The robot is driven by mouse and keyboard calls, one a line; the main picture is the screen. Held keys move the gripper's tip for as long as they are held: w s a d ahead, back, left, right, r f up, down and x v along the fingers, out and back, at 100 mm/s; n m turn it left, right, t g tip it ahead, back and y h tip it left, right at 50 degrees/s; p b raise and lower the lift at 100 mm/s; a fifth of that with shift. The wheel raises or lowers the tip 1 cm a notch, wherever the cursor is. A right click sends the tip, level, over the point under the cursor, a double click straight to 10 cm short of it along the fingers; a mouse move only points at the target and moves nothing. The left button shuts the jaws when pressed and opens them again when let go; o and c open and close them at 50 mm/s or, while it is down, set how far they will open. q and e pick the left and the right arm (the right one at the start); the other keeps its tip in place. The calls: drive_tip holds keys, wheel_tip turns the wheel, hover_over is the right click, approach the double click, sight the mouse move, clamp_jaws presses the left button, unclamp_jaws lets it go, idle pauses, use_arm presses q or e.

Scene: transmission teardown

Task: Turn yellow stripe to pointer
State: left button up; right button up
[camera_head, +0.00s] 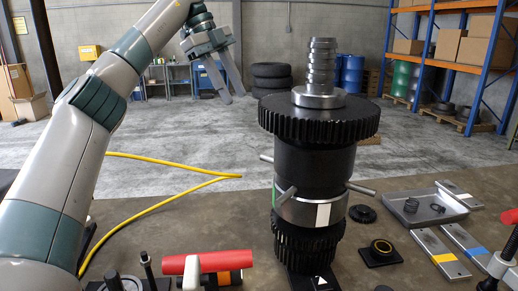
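A tall dark gear stack (318,160) stands upright at centre right. Around its lower part is a silver collar (300,210) with several bars sticking out. The collar shows a white stripe (323,215) facing front and a green stripe (274,197) at its left edge. No yellow stripe shows on the collar. A small white triangle pointer (319,283) is on the base below, roughly under the white stripe. My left gripper (233,96) is raised up and left of the stack, its fingers apart and empty, touching nothing. My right gripper is not in view.
A yellow cable (150,208) lies behind.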

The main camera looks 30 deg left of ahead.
use_arm(q)
drive_tip(key=f, duration=0.2)
drive_tip(key=p, duration=0.2)
approach(262, 156)
drive_tip(key=x, duration=0.6)
drive_tip(key=shift+w+d+f, duration=0.1)
drive_tip(key=shift+d+f, duration=0.05)
drive_tip(key=shift+f, duration=0.05)
drive_tip(key=shift+d+f, duration=0.2)
drive_tip(key=shift+f, duration=0.3)
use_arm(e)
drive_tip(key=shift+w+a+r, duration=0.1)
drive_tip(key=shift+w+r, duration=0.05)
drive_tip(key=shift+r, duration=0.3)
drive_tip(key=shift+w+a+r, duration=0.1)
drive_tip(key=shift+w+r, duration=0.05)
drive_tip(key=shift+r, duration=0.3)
use_arm(q)
drive_tip(key=shift+c, duration=0.7)
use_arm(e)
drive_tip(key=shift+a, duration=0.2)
use_arm(q)
drive_tip(key=shift+w, duration=0.1)
clamp_jaws()
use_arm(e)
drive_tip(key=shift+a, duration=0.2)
